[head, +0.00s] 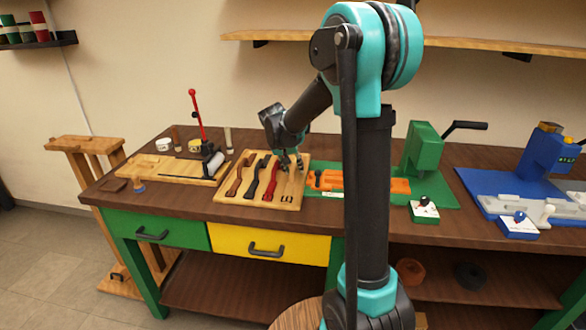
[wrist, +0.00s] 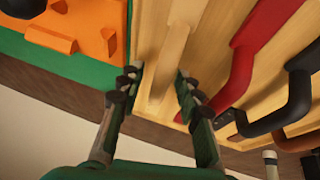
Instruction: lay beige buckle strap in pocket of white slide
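The beige buckle strap (wrist: 172,58) lies on the wooden tray (wrist: 148,22), close in colour to it. In the head view its dark buckle (head: 287,198) shows near the tray's front right. My gripper (wrist: 159,74) is open, with one finger on each side of the strap in the wrist view; I see no contact. It also shows in the head view (head: 291,161), low over the tray's right part. The white slide (head: 500,207) is on the blue press (head: 545,150) at the far right; its pocket is not clear.
Red (head: 270,181), black and brown straps lie left of the beige one. Right of the tray are an orange slide (head: 345,181) and a green press (head: 422,148). A board with tools (head: 170,169) is at left. My arm hides part of the bench.

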